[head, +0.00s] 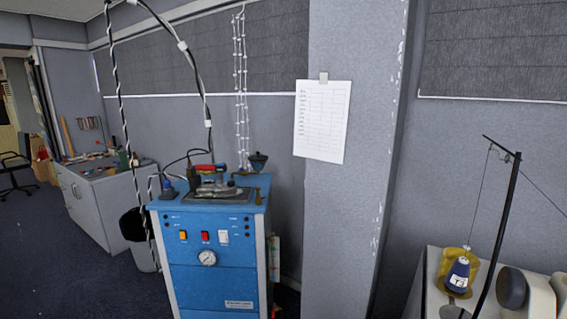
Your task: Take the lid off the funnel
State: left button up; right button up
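A small dark funnel-shaped thing (258,164) stands at the back right of the top of the blue machine (212,275). Its upper part looks like a dark lid with a small knob, but it is too small to tell the lid from the funnel for sure. Neither of my grippers shows in the head view.
An iron with a red handle (212,184) rests on the machine's top. A cable (190,58) arches above it. A black bin (138,236) and a grey cabinet (115,195) stand left. A pillar (345,215) stands right, then a table with a thread cone (458,273).

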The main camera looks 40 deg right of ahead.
aim_at(258, 158)
jog(key=z, duration=1.25)
jog(key=i+j, duration=0.25)
jog(key=j, duration=0.25)
jog(key=i+j, duration=0.2)
jog(key=j, duration=0.25)
jog(key=i+j, duration=0.25)
jog(key=j, duration=0.25)
jog(key=i+j, duration=0.2)
jog(key=j, duration=0.3)
jog(key=i+j, duration=0.25)
jog(key=j, duration=0.2)
jog(key=i+j, duration=0.2)
jog(key=j, duration=0.3)
jog(key=i+j, duration=0.25)
jog(key=j, duration=0.25)
jog(key=i+j, duration=0.2)
jog(key=j, duration=0.25)
jog(key=u, duration=0.05)
